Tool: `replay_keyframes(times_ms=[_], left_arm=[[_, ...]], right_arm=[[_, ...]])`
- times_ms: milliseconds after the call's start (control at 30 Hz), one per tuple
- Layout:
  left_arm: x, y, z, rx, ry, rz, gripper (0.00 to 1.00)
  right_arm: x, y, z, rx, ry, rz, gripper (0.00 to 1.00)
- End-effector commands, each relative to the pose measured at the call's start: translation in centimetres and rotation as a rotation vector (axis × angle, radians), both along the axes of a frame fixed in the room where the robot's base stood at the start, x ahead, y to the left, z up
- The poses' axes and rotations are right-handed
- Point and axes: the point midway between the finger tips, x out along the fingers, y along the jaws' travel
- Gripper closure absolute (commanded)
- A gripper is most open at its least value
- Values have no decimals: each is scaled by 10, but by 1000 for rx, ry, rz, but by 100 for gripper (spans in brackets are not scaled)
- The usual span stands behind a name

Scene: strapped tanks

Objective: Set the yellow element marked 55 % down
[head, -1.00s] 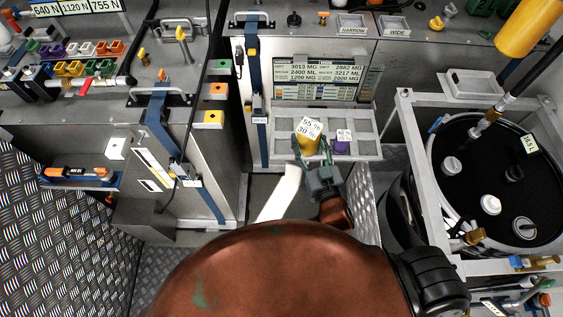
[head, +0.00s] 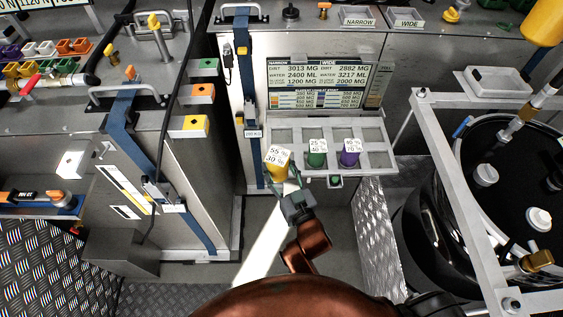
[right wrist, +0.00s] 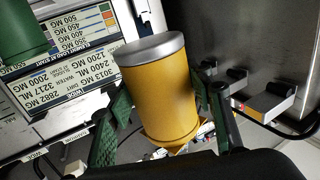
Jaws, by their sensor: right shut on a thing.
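The yellow element (head: 279,163), marked 55 % and 30 % on top, is in my right gripper (head: 286,184), at the front left corner of the tray (head: 378,137). The right wrist view shows the yellow cylinder with its grey end (right wrist: 160,92) between the two green fingers, which are shut on it. I cannot tell how high its lower end is above the tray. A green element (head: 317,158) and a purple element (head: 350,158) stand in the tray to its right. My left gripper is not in view.
A display panel (head: 318,78) stands behind the tray. A blue strap (head: 252,130) runs down just left of the tray. A black tank (head: 440,225) in a grey frame stands at the right. Tray compartments behind the elements look empty.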

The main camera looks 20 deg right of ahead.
Motion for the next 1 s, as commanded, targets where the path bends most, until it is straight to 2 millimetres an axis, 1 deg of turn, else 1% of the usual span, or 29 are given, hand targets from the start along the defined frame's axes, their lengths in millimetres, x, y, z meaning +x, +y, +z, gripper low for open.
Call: replay_keyframes(times_ms=[200, 400, 500, 533, 567, 600, 700, 800, 933, 1000], left_arm=[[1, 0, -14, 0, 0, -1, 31], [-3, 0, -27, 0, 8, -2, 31], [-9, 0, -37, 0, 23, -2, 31], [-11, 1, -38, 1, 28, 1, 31], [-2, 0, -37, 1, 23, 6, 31], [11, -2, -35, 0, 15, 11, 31], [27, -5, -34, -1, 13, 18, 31], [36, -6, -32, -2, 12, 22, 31], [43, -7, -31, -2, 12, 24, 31], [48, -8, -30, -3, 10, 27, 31]], right_arm=[[41, -18, -20, -5, -5, 1, 98], [82, -36, -40, -4, -4, 0, 98], [94, -42, -62, -3, 1, -1, 98], [97, -43, -66, -3, 0, 0, 98], [100, -44, -69, -2, 0, 0, 98], [104, -46, -74, -1, 0, 0, 98], [112, -50, -83, -1, -2, 0, 98], [116, -52, -89, -1, -2, 0, 98], [120, -53, -92, -1, -4, 0, 98], [123, -55, -97, -1, -3, 0, 98]])
